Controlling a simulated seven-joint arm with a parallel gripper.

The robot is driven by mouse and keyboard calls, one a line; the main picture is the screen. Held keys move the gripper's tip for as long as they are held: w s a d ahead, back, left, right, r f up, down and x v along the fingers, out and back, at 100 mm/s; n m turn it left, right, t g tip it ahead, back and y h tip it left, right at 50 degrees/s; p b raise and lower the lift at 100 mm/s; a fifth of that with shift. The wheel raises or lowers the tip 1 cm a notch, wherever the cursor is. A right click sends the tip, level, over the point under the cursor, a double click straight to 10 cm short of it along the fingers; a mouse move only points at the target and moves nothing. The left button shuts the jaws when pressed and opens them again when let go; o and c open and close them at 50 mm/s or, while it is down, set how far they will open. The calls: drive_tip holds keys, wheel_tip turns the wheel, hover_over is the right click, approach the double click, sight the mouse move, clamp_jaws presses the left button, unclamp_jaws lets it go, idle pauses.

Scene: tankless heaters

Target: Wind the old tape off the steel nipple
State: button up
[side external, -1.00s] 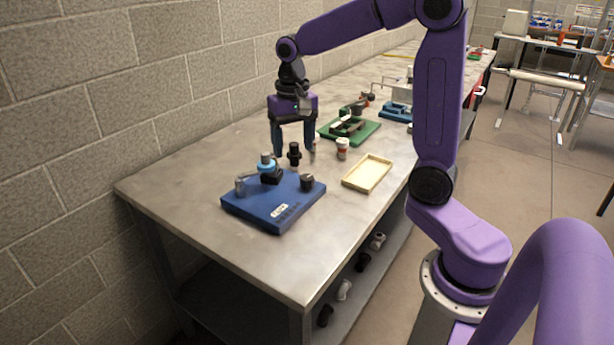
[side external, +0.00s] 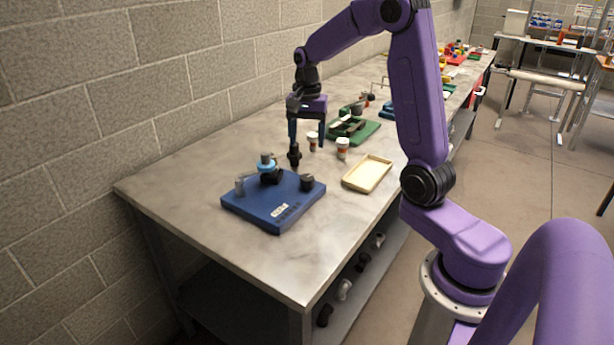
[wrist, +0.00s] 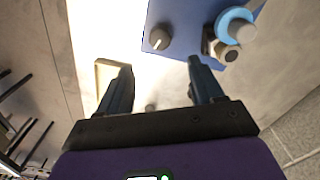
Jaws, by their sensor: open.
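A blue base (side external: 272,208) lies at the near end of the steel bench. On it stand a grey-topped fitting (side external: 265,157) with a light blue band (side external: 266,166), a small grey cylinder (side external: 239,186) and a dark round knob (side external: 307,182). In the wrist view the light blue band (wrist: 235,20) is at the upper right. I cannot tell for sure which piece is the steel nipple or whether the band is the old tape. My gripper (side external: 307,143) is open and empty, above the bench behind the base. Its fingers (wrist: 160,66) point toward the base in the wrist view.
A black fitting (side external: 294,156) stands on the bench just below my gripper's left finger. Two small jars (side external: 342,149) stand to the right, beside a cream tray (side external: 368,174). A green base (side external: 350,130) lies behind. The bench front is clear.

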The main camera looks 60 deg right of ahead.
sight(307, 177)
wheel_tip(307, 177, down, 12)
drive_tip(key=shift+f, duration=0.1)
idle(0.4)
drive_tip(key=c, duration=1.1)
